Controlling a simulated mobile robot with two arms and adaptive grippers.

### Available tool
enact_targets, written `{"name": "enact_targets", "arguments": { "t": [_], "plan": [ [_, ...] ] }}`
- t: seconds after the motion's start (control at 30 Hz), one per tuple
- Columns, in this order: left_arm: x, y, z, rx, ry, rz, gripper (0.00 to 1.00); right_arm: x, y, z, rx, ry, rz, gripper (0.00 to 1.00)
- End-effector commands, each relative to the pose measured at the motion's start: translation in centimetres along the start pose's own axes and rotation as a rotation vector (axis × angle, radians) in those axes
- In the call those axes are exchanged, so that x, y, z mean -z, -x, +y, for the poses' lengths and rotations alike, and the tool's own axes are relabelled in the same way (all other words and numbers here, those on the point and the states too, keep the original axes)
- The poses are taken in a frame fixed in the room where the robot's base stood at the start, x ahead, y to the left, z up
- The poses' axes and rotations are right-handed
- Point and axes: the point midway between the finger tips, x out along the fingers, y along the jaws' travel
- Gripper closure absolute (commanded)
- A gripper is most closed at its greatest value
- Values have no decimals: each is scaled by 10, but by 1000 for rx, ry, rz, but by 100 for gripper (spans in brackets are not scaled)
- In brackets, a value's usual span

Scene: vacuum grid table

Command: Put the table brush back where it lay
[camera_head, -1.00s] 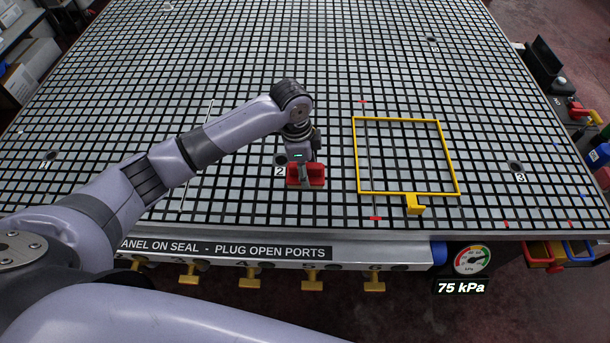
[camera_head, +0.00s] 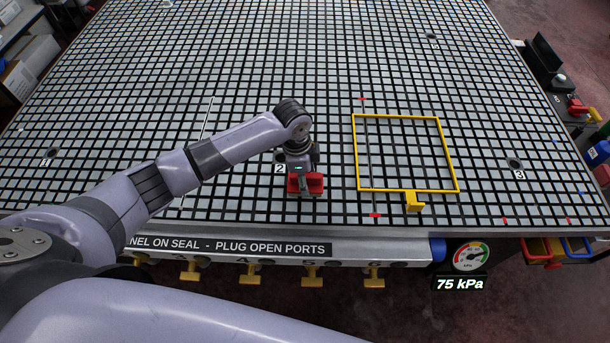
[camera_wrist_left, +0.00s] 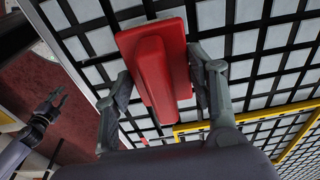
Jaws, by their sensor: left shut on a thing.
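The table brush (camera_head: 314,183) is a red block with a raised grip. It is near the front edge of the grid table, just below the label 2. My left gripper (camera_head: 304,182) points down and is shut on it. In the left wrist view the brush (camera_wrist_left: 160,65) sits between the two fingers, over the grid. I cannot tell whether its underside touches the table. My right gripper (camera_wrist_left: 54,99) shows small at the left of the wrist view, over the red floor, with its fingers apart.
A yellow rectangular frame (camera_head: 405,116) with a tab lies on the grid to the right of the brush. Short red marks (camera_head: 375,215) lie near it. Yellow valve handles (camera_head: 312,281) and a gauge (camera_head: 470,257) line the front edge.

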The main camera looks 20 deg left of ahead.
Motion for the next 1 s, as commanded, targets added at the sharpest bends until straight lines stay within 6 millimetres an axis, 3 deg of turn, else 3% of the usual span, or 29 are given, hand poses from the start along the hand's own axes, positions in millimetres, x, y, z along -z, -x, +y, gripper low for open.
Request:
{"name": "enact_targets", "arguments": {
  "t": [0.1, 0.13, 0.4, 0.77, 1.0],
  "plan": [
    [0, 0, 0, 0, 0, 1, 71, 0, 0, 0, 0, -1, 0, 69],
    [0, -1, 0, 0, 0, 0, 47, 0, 0, 0, 0, -1, 0, 69],
    [0, 0, 0, -1, 0, 0, 29, 0, 0, -1, 1, -1, 0, 69],
    [1, 4, 0, 0, 0, 0, 29, 1, 1, -6, 6, -3, 1, 69],
    [2, 40, -1, 4, -2, 2, 29, 1, -4, -6, 6, -3, 2, 69]
  ]
}}
